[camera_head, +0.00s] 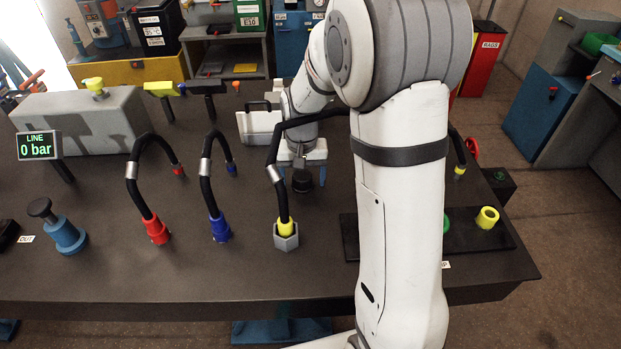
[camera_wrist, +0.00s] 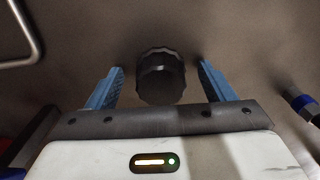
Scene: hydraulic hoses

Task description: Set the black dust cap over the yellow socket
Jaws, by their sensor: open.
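A black ribbed dust cap (camera_head: 302,181) is below my gripper (camera_head: 309,172) near the middle of the bench. In the wrist view the cap (camera_wrist: 161,80) shows between the two blue fingers of my gripper (camera_wrist: 160,67), with a gap on each side. My gripper is open and holds nothing. A hollow yellow cylinder (camera_head: 487,218), which looks like the yellow socket, stands on a black plate at the right. A yellow hose end (camera_head: 285,229) sits in a grey hex fitting nearer the middle. I cannot tell surely which is the socket.
Black hoses with red (camera_head: 157,230) and blue (camera_head: 220,228) ends arch over the bench left of my gripper. A hose also arches close behind and beside my arm. My arm hides part of the black plate (camera_head: 500,238) and a green piece (camera_head: 446,224). A gauge reads 0 bar (camera_head: 38,146).

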